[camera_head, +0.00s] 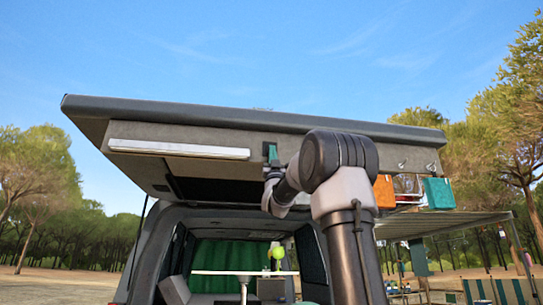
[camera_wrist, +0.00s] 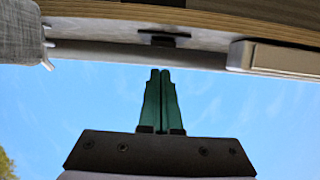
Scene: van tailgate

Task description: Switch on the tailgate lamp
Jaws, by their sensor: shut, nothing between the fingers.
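The tailgate lamp is a long white bar (camera_head: 180,149) on the underside of the raised tailgate, left of my gripper in the head view. Its end also shows at the upper right of the wrist view (camera_wrist: 275,59). It looks pale, and I cannot tell whether it is lit. My gripper (camera_head: 271,153) is up at the tailgate, just right of the lamp's right end. In the wrist view its green fingers (camera_wrist: 160,74) are shut together and empty, pointing toward the tailgate edge. A small dark fitting (camera_wrist: 163,40) sits just beyond the fingertips; I cannot tell if it is the switch.
The grey tailgate (camera_head: 250,114) spans overhead. Orange (camera_head: 384,192) and teal (camera_head: 438,193) items hang at its right. Below, the van holds a white table (camera_head: 225,272) with a green round thing (camera_head: 277,253) above it. Open sky lies around my fingers.

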